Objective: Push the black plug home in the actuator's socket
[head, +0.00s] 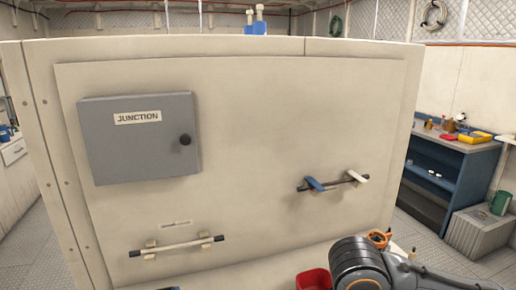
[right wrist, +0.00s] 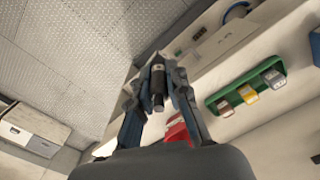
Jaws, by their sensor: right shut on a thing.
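The black plug (right wrist: 158,88) is a dark cylinder between the two fingers of my right gripper (right wrist: 165,72) in the right wrist view. The gripper is shut on it. My right arm shows at the bottom right of the head view, but its fingers are out of that picture. I cannot make out the actuator or its socket in either view. My left gripper does not show.
A pale panel carries a grey junction box (head: 140,138), a lower bar (head: 178,246) and a bar with blue and white clips (head: 334,183). A red bin (head: 313,280) stands below. A green holder (right wrist: 247,88) with coloured pieces lies right. A blue workbench (head: 452,165) stands far right.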

